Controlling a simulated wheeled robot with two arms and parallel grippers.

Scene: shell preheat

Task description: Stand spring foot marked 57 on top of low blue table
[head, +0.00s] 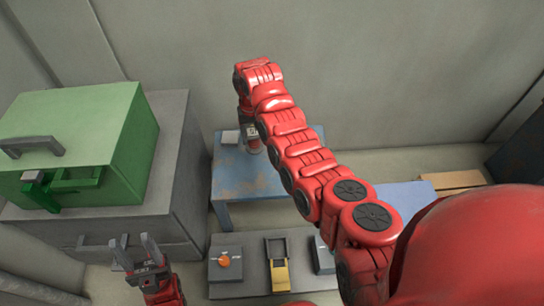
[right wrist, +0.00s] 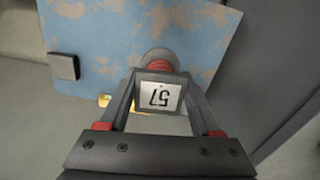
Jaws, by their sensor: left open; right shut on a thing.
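The spring foot marked 57 (right wrist: 160,97) shows in the right wrist view, with a white plate reading 57 upside down, a red spring part and a grey round end. My right gripper (right wrist: 158,84) is shut on it, one finger on each side. The low blue table (right wrist: 110,35) lies beyond the foot's far end. I cannot tell whether they touch. In the head view my right arm reaches over the worn blue table (head: 245,185) and mostly hides its gripper; part of the foot (head: 253,146) shows under it. My left gripper (head: 136,251) is open and empty at the lower left.
A small grey block (right wrist: 63,67) sits on the blue table; it also shows in the head view (head: 230,136). A green box (head: 90,130) stands on a grey cabinet (head: 178,180) at left. A grey bench (head: 250,265) in front holds an orange-knobbed device and a yellow-and-black item.

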